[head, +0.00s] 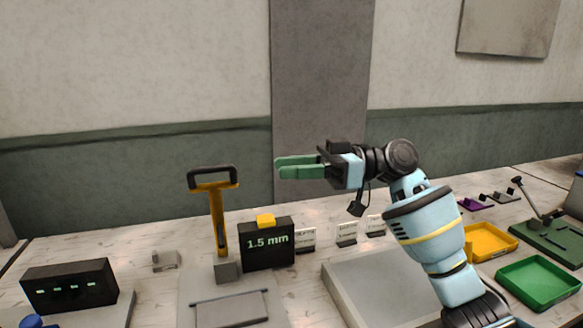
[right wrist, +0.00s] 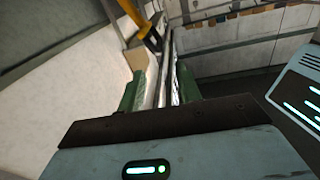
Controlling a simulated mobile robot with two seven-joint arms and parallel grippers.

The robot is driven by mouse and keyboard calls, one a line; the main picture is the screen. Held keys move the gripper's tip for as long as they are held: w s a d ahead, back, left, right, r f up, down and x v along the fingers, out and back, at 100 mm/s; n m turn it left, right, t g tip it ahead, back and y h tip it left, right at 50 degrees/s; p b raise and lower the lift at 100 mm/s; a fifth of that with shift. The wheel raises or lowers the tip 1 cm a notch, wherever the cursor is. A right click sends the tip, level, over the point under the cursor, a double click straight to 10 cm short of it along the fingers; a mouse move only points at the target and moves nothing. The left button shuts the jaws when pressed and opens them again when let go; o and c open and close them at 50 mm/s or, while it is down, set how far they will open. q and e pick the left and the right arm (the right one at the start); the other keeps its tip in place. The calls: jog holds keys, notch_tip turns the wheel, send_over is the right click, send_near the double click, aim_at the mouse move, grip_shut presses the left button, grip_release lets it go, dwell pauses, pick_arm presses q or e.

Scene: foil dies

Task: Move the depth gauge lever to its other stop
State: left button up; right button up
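A tall yellow lever (head: 217,225) with a black loop handle (head: 213,178) stands nearly upright on a grey block (head: 228,270). Beside it, a black gauge box (head: 266,248) reads "1.5 mm" and has a yellow piece (head: 266,220) on top. My right gripper (head: 278,167) has green fingers pointing left. It is above the gauge box and right of the lever's handle in the picture, apart from both. In the right wrist view a gap shows between the fingers (right wrist: 158,92), with nothing held. The yellow lever shows beyond them (right wrist: 140,22). My left gripper is out of view.
A black box with green lights (head: 70,286) stands at the left. Small white cards (head: 346,234) stand right of the gauge. A grey slab (head: 365,285) lies in front. Yellow (head: 490,242) and green (head: 540,283) trays are at the right, behind my right arm.

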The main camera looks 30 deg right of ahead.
jog(key=b+v, duration=0.1)
jog(key=v, duration=0.6)
jog(key=shift+d+b, duration=0.25)
jog(key=shift+b, duration=0.05)
jog(key=shift+s, duration=0.1)
jog(key=shift+c, duration=0.2)
